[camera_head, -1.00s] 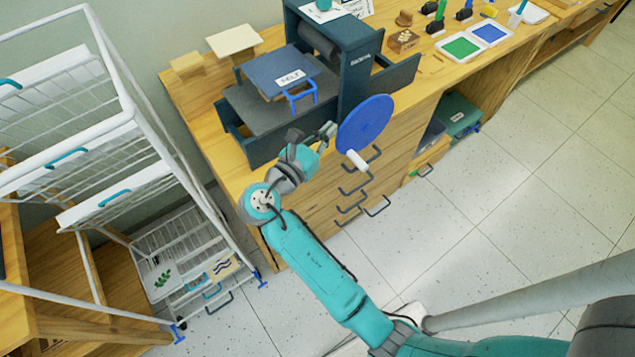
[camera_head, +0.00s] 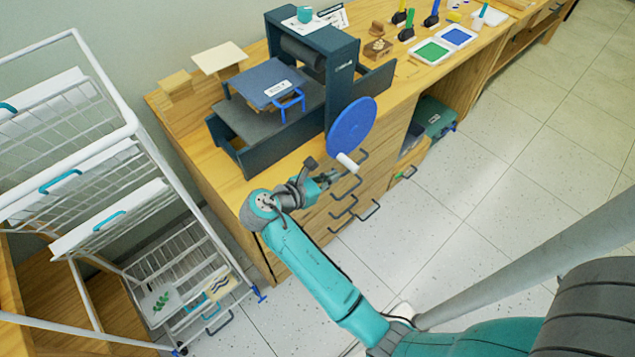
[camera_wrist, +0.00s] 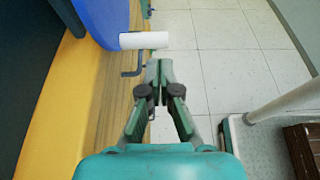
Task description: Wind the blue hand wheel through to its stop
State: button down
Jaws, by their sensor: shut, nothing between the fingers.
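The blue hand wheel (camera_head: 351,126) is an upright disc on the front side of the dark press (camera_head: 312,85). Its white handle (camera_head: 347,162) sticks out from the lower part of the disc. In the wrist view the blue wheel (camera_wrist: 100,18) is at the top left, with the white handle (camera_wrist: 144,40) pointing right. My gripper (camera_head: 331,176) is below and slightly left of the handle in the head view. In the wrist view my gripper (camera_wrist: 159,64) is shut and empty, its tips just short of the handle, with a visible gap.
Dark drawer pulls (camera_head: 370,210) stick out from the wooden cabinet below the wheel. A white wire rack (camera_head: 150,200) stands at the left. The tiled floor (camera_head: 500,170) in front of the cabinet is clear.

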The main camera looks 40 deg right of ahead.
aim_at(352, 171)
jog(key=shift+x, duration=2.95)
jog(key=shift+d+f+h, duration=1)
jog(key=shift+f+h, duration=0.1)
jog(key=shift+h, duration=0.1)
